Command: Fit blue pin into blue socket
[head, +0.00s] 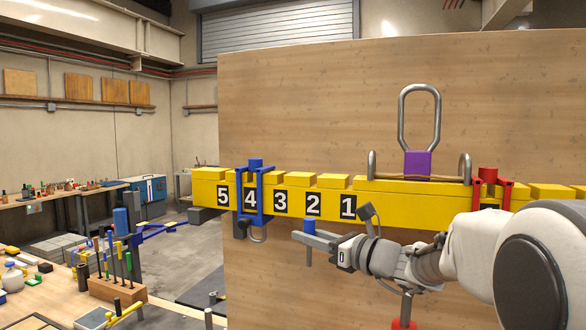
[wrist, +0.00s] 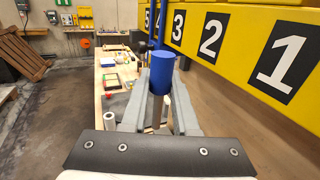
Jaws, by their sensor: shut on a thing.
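My gripper (head: 304,238) is shut on the blue pin (head: 308,226), which has a blue cylindrical head and a grey shaft pointing down. It also shows between the fingers in the wrist view (wrist: 162,74). The pin looks upright, in front of the yellow beam and below the numbers 3 and 2. A blue bracket (head: 262,197) hangs around the beam at number 4, left of and above my gripper, with a blue cap (head: 255,163) on top. The bracket shows partly behind the pin in the wrist view (wrist: 154,28). I cannot make out a socket opening.
The numbered yellow beam (head: 375,207) runs close alongside my gripper, before a wooden panel (head: 300,110). A red bracket (head: 489,190) and a purple block (head: 418,164) with a metal loop are farther right. A cluttered workbench (head: 60,298) stands lower left.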

